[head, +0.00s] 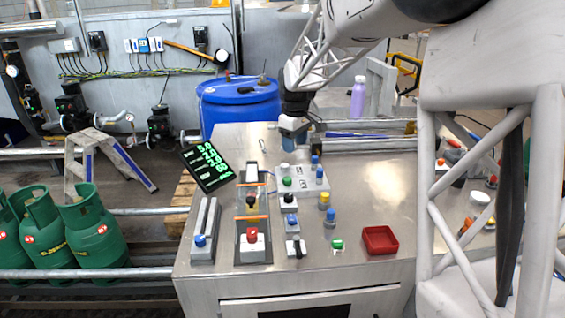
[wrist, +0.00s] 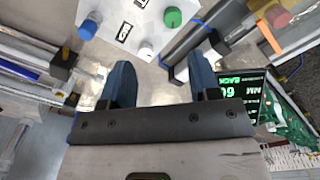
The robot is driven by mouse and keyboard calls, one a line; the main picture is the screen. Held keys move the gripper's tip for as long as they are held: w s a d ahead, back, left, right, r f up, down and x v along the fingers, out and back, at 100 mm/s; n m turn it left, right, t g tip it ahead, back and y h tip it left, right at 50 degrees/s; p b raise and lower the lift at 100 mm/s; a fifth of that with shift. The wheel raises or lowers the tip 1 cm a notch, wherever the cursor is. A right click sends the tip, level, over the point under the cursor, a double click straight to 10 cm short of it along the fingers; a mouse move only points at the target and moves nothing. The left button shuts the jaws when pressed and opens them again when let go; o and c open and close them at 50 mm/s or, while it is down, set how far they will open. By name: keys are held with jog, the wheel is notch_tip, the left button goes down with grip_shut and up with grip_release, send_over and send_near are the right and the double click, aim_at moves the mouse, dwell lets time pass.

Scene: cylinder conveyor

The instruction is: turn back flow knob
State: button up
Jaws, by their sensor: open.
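My gripper (head: 292,143) hangs over the back of the steel table, above the rear control panel. In the wrist view my gripper (wrist: 162,78) is open, with two blue fingers apart and nothing between them. The white rear panel (wrist: 122,22) lies ahead of the fingers. It carries a green knob (wrist: 172,17), a white knob (wrist: 146,52) and a blue knob (wrist: 88,28). In the head view the panel (head: 303,186) also shows, with its green knob (head: 287,182). I cannot read which knob is the back flow one.
A tilted display (head: 207,167) with green text stands left of the panel. Separate knobs, including a yellow one (head: 324,200), stand in front. A red tray (head: 380,240) sits at front right. A blue barrel (head: 238,103) stands behind. The table's middle right is clear.

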jog(key=n, duration=0.2)
send_over(285, 165)
notch_tip(285, 165, down, 5)
jog(key=shift+w+r, duration=0.1)
jog(key=shift+f, duration=3.9)
jog(key=c, duration=0.9)
